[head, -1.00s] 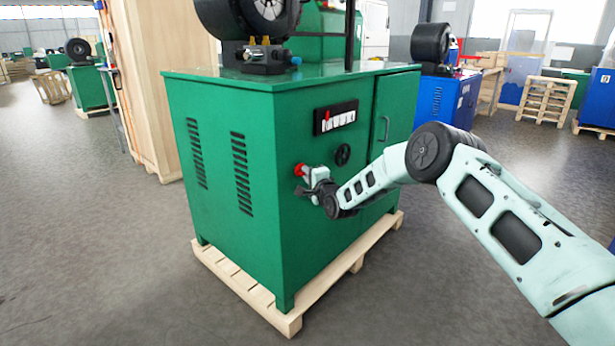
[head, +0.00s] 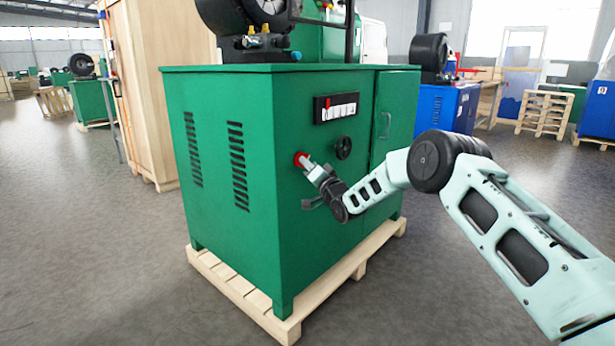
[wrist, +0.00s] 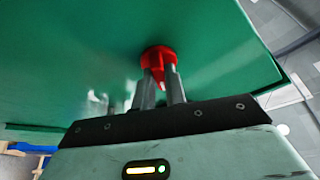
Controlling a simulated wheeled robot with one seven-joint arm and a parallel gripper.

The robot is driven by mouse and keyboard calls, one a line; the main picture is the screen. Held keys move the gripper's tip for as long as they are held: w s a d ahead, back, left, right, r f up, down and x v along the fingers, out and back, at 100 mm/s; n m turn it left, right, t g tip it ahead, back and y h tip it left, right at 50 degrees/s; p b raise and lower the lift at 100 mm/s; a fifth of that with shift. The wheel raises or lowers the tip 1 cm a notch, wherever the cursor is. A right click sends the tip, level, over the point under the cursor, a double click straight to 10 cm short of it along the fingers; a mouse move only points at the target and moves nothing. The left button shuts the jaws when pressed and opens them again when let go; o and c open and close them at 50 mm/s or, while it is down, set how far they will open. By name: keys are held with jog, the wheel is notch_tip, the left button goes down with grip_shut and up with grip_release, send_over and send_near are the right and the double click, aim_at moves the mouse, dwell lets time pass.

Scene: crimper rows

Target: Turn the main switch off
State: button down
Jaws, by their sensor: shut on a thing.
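The main switch (head: 300,159) is a red round knob on the front of the green cabinet (head: 235,250), below and left of a black round knob. In the wrist view the red switch (wrist: 158,60) shows its pointed red handle between my two fingers. My gripper (head: 311,168) reaches it from the lower right. In the wrist view my gripper (wrist: 161,88) is shut on the handle of the red switch. The fingers partly cover the handle in the head view.
A black panel (head: 336,107) with a red part and white marks is above the switch, and a black knob (head: 344,148) is close to its right. The cabinet stands on a wooden pallet (head: 240,290). The floor in front is clear.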

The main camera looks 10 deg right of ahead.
jog(key=shift+w+d+f+n+g+y+b, duration=0.1)
jog(key=shift+n+g+y+b, duration=0.15)
jog(key=shift+n+y+b, duration=1.15)
jog(key=shift+w+d+f+n+g+y+b, duration=0.1)
jog(key=shift+n+g+y+b, duration=0.35)
jog(key=shift+n, duration=1.9)
jog(key=shift+d+f+n+g+y+b, duration=0.1)
jog(key=shift+n+y+b, duration=0.85)
jog(key=shift+n, duration=0.9)
jog(key=shift+r+n, duration=0.1)
jog(key=shift+n, duration=0.3)
jog(key=c, duration=1.4)
grip_release()
jog(key=shift+c, duration=0.2)
jog(key=p+v, duration=0.3)
jog(key=v, duration=1.4)
jog(key=shift+s+d, duration=0.15)
jog(key=shift+d, duration=0.05)
